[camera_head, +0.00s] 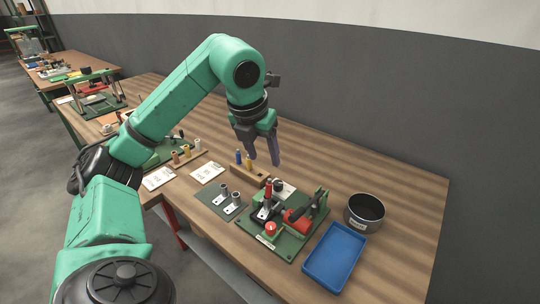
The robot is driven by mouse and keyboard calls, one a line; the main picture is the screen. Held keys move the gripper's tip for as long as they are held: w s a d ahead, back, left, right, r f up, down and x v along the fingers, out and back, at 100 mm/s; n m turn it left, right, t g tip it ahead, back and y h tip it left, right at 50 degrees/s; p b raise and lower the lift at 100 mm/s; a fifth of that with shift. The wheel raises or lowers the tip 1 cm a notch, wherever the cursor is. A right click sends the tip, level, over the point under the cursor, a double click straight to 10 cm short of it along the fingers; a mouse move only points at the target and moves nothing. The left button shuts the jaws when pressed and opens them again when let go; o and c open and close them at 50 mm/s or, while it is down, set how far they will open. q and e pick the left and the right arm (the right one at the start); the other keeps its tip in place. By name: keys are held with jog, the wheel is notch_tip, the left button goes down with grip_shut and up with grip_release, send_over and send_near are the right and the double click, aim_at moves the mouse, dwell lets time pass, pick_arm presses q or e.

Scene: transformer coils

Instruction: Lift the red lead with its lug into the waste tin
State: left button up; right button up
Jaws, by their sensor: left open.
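My left gripper (263,160) is open and empty, pointing down in the air above the work table, behind the green fixture board. A slim red upright piece (268,189), possibly the red lead, stands on the fixture board (262,240) below the gripper. It is too small to make out a lug. A larger red part (297,220) and a red button (270,229) are on the same board. The waste tin (351,217) is a round, dark-mouthed metal tin to the right of the board. My right gripper is out of view.
A blue tray (335,257) lies in front of the tin. A grey mat (212,204) with metal pieces and a wooden block (248,175) with small coloured pieces lie left of and behind the board. The wooden table (345,168) is clear at the back right.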

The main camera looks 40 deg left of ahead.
aim_at(268, 184)
pick_arm(q)
jog(key=x, duration=0.9)
jog(key=b+x, duration=0.1)
jog(key=x, duration=0.4)
jog(key=shift+s+a+f, duration=0.2)
jog(key=shift+s+a, duration=0.15)
jog(key=shift+a, duration=0.05)
jog(key=shift+c, duration=0.3)
grip_shut()
notch_tip(268, 184, up, 11)
jog(key=p, duration=0.9)
jog(key=shift+r, duration=0.2)
jog(key=shift+f, duration=0.1)
